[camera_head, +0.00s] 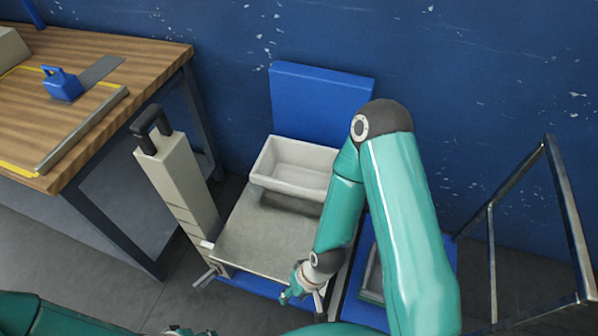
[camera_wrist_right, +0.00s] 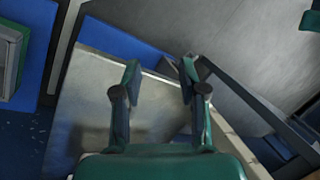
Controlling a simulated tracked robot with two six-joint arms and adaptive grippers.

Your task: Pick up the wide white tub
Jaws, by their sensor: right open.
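The wide white tub (camera_head: 283,186) is an open, empty-looking rectangular bin in the head view. It stands at the back of a grey platform (camera_head: 262,240), in front of a blue panel, and my right arm covers its right end. My right gripper (camera_head: 288,297) is near the platform's front edge, well in front of the tub and apart from it. In the right wrist view its two fingers (camera_wrist_right: 160,68) are spread with nothing between them, and the tub does not show there. Only a scrap of my left gripper (camera_head: 185,331) shows at the bottom edge; its fingers are hidden.
A beige post with a black handle (camera_head: 172,165) stands left of the platform. A wooden table (camera_head: 110,60) with a blue block (camera_head: 62,85) is at the upper left. A metal frame (camera_head: 565,210) stands at the right. The platform's front part is clear.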

